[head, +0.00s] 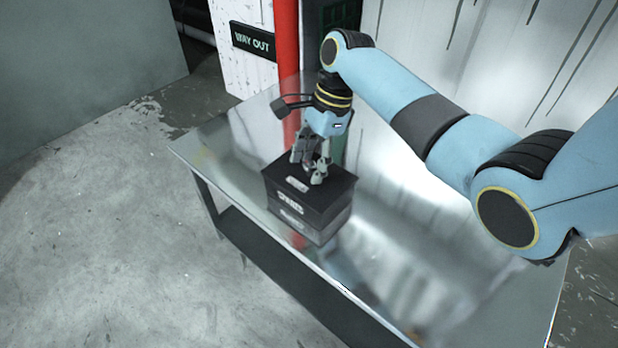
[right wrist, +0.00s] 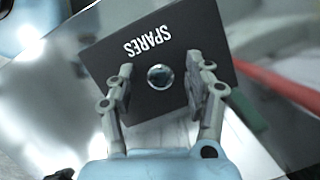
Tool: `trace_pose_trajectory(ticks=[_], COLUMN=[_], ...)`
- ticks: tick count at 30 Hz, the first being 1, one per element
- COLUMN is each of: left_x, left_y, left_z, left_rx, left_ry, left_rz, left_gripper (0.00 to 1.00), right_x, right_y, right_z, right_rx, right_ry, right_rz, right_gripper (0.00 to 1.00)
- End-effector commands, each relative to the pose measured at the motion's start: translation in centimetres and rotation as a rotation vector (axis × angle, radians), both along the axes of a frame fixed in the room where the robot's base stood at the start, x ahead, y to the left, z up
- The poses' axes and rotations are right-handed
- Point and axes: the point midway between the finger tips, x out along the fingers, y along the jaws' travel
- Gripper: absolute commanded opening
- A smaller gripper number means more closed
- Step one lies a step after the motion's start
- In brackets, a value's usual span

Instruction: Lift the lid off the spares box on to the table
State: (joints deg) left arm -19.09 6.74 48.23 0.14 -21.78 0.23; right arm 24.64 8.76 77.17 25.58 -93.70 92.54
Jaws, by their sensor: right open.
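The spares box (head: 300,217) is a small dark box standing on the shiny metal table (head: 400,265). Its black lid (head: 330,188) is on top of it, with white lettering on the front. In the right wrist view the lid (right wrist: 205,40) reads "SPARES" and has a round shiny knob (right wrist: 160,77) in its middle. My right gripper (head: 310,172) is over the lid, pointing down. In the right wrist view the open fingers (right wrist: 160,80) stand on either side of the knob, apart from it. My left gripper is not in view.
The metal table is bare to the right and front of the box. A red post (head: 287,40) and a "WAY OUT" sign (head: 253,41) stand behind the table. Concrete floor (head: 110,230) lies to the left.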

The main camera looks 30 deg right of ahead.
Motion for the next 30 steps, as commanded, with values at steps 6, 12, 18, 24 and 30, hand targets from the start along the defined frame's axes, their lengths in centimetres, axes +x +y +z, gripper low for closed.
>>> trace_pose_trajectory(ticks=[6,12,18,24,30], left_x=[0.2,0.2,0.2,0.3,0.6], left_y=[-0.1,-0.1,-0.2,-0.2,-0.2], left_z=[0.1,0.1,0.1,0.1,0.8], left_rx=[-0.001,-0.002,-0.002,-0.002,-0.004], left_ry=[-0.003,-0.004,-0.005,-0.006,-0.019], left_rz=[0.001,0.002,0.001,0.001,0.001], left_gripper=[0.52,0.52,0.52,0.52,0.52], right_x=[0.0,0.0,0.0,0.0,0.1], right_y=[0.0,0.0,0.0,0.0,0.0], right_z=[0.1,0.1,0.2,0.2,1.5], right_rx=[0.0,0.0,0.0,0.0,0.001], right_ry=[-0.001,-0.001,-0.001,-0.001,-0.004], right_rz=[0.0,0.0,0.0,0.0,0.0], right_gripper=[0.38,0.12,0.0,0.0,0.0])
